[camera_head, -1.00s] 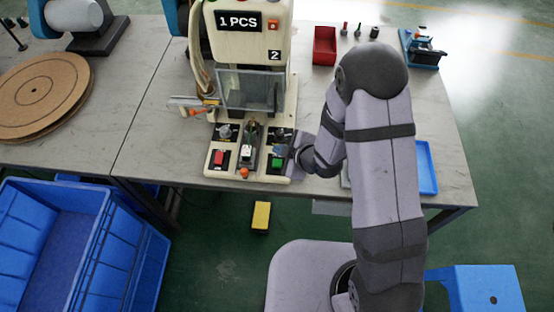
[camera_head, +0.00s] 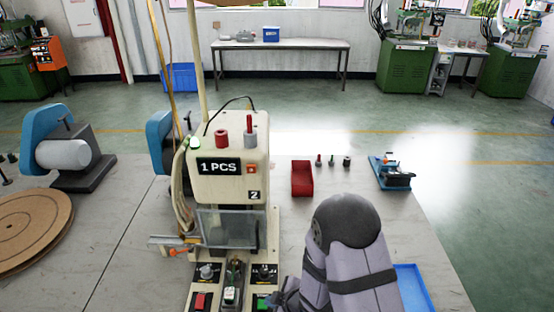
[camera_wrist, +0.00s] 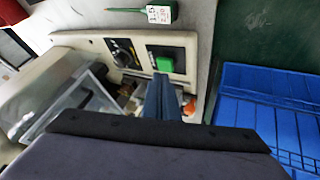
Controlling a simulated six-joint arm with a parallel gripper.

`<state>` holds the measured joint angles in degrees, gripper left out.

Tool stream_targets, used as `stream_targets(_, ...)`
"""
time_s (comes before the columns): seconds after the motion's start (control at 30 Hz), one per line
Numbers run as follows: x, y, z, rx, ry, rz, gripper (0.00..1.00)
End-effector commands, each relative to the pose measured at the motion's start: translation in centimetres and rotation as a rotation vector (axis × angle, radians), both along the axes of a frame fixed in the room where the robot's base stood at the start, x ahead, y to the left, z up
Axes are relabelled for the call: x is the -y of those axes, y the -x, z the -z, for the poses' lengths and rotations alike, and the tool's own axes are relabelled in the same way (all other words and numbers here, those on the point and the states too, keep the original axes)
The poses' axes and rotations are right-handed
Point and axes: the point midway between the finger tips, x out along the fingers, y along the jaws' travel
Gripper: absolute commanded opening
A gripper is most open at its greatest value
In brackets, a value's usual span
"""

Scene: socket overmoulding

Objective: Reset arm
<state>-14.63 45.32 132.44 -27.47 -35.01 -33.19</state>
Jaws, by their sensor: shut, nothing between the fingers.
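My arm shows at the lower right of the head view. Its gripper (camera_head: 284,297) is near the right side of the moulding machine's control panel, mostly cut off by the frame edge and my arm. In the wrist view my gripper (camera_wrist: 163,84) appears as narrow dark-blue fingers closed together, holding nothing. They are close in the picture to the green button (camera_wrist: 165,65); I cannot tell whether they touch it. The cream machine (camera_head: 230,165) has a "1 PCS" display (camera_head: 219,167), a clear guard (camera_head: 227,228) and a red button (camera_head: 201,301).
A red bin (camera_head: 302,179), several small posts and a blue fixture (camera_head: 391,173) stand on the table behind my arm. A blue tray (camera_head: 412,290) lies to its right.

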Motion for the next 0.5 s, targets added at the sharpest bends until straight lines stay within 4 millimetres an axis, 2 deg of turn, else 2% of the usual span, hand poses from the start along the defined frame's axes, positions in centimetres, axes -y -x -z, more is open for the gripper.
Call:
stream_targets(0.07,2.0,1.8,1.7,-0.121,0.048,0.089,0.0)
stream_targets(0.17,5.2,5.4,3.8,-0.306,0.134,0.239,0.0)
stream_targets(0.3,10.1,12.6,5.1,-0.578,0.285,0.476,0.0)
stream_targets(0.37,11.7,15.5,4.5,-0.677,0.348,0.58,0.0)
stream_targets(0.47,13.7,19.5,1.8,-0.813,0.432,0.753,0.0)
stream_targets(0.5,14.3,20.8,0.4,-0.861,0.458,0.825,0.0)
